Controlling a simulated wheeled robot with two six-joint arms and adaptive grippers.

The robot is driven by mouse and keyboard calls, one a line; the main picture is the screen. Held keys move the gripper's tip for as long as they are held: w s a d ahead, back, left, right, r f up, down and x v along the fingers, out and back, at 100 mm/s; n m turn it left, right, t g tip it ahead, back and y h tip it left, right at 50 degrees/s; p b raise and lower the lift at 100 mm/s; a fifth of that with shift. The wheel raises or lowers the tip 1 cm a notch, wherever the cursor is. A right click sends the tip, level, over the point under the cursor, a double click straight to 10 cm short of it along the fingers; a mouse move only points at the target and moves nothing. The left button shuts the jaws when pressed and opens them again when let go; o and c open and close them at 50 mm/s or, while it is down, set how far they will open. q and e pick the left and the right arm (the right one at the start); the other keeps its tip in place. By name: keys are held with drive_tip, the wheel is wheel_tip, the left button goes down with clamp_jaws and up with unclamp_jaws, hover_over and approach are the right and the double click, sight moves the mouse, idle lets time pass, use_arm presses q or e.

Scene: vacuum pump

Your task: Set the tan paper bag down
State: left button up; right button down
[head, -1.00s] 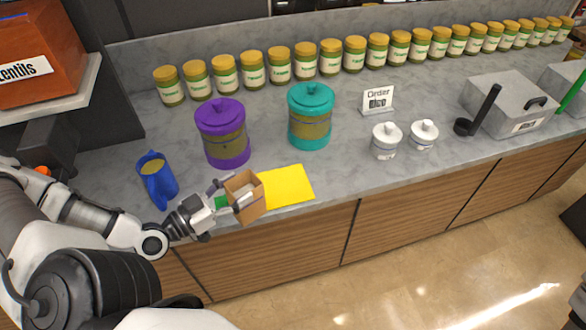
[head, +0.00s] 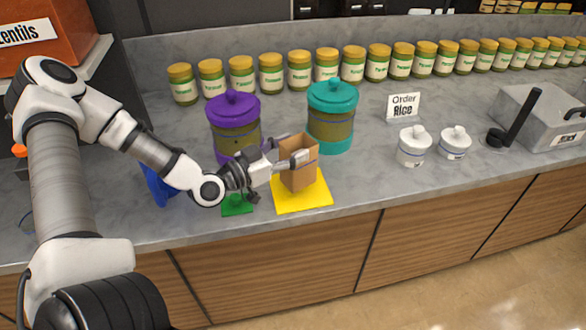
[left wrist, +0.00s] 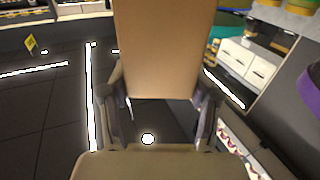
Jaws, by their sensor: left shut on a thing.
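The tan paper bag (head: 299,174) is upright, with its base over the yellow mat (head: 304,202) near the counter's front edge. I cannot tell whether its base touches the mat. My left gripper (head: 292,158) comes from the left and is shut on the bag, with fingers on its sides. In the left wrist view the bag (left wrist: 160,45) fills the upper middle between the two fingers. My right gripper is not in view.
A purple canister (head: 235,125) and a teal canister (head: 331,115) stand close behind the bag. A green mat (head: 237,205) lies to its left, and a blue scoop or jug (head: 157,186) is partly hidden by my arm. Two white jars (head: 412,146) stand right; counter between is clear.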

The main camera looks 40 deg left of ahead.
use_arm(q)
drive_tip(key=shift+w, duration=0.35)
drive_tip(key=shift+w+f+b, duration=0.1)
drive_tip(key=shift+f+b, duration=0.5)
drive_tip(key=shift+f, duration=1.15)
drive_tip(key=shift+f, duration=0.2)
drive_tip(key=o, duration=1.1)
drive_tip(key=shift+c, duration=0.2)
drive_tip(key=shift+r, duration=0.15)
